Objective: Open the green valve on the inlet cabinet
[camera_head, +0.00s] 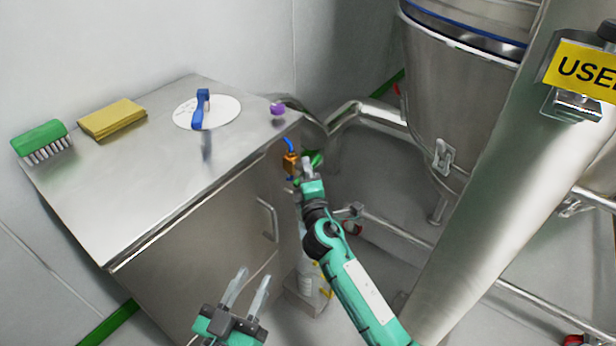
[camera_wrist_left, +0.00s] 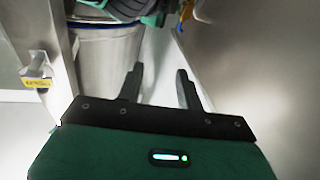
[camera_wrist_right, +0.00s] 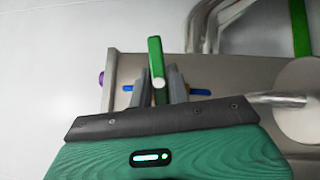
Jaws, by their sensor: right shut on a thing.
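The inlet cabinet (camera_head: 120,215) is a steel box on the left in the head view. A green valve handle (camera_head: 315,157) shows at its right side, partly hidden by my right gripper (camera_head: 307,165). In the right wrist view the green handle (camera_wrist_right: 155,55) stands upright between the fingers of my right gripper (camera_wrist_right: 160,76), which is shut on it. My left gripper (camera_head: 254,274) is open and empty in front of the cabinet, low in the head view. Its spread fingers also show in the left wrist view (camera_wrist_left: 160,68).
A green brush (camera_head: 40,140), a yellow sponge (camera_head: 112,118) and a blue-handled item (camera_head: 201,108) on a white disc lie on the cabinet top. An orange fitting (camera_head: 290,164) is beside the valve. A steel vessel (camera_head: 455,95), pipes and a thick slanted column (camera_head: 510,180) stand right.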

